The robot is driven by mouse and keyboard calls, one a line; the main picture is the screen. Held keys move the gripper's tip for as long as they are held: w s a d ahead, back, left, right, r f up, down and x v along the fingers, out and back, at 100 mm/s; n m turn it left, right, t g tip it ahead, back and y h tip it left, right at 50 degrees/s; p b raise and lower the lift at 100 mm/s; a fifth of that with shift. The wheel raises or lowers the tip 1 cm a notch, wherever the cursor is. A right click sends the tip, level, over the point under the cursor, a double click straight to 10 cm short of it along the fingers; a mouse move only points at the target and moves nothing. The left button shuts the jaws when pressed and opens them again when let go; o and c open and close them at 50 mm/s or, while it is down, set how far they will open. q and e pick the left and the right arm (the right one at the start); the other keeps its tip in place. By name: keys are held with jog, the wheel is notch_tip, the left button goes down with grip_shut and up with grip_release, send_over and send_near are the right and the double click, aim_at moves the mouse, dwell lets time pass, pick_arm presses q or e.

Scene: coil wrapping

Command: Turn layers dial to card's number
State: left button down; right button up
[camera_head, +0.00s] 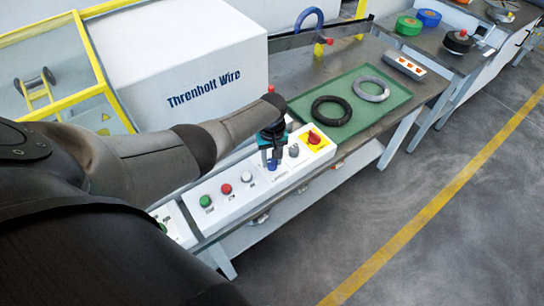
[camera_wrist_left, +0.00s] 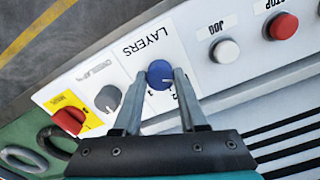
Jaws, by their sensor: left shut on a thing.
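The blue layers dial (camera_wrist_left: 159,74) sits on the white panel under the printed word LAYERS in the left wrist view; it also shows in the head view (camera_head: 272,165). My left gripper (camera_wrist_left: 160,78) is shut on the dial, with one finger on each side of it. The gripper (camera_head: 270,158) points down at the panel in the head view. A small pale mark shows on the dial's face; I cannot tell which number it points at. Small digits are printed by the dial, partly hidden by the fingers. I cannot make out a number card.
Beside the dial are a grey overlap dial (camera_wrist_left: 108,98), a red switch (camera_wrist_left: 69,120), a white jog button (camera_wrist_left: 225,50) and a red stop button (camera_wrist_left: 283,26). A black coil (camera_head: 331,110) and a grey coil (camera_head: 371,89) lie on the green mat (camera_head: 350,132). A white box (camera_head: 180,55) stands behind.

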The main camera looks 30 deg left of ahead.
aim_at(272, 161)
pick_arm(q)
jog(key=shift+c, duration=2.3)
grip_release()
jog(key=shift+r, duration=0.1)
notch_tip(272, 161, up, 15)
jog(key=p, duration=0.4)
jog(key=shift+p, duration=0.4)
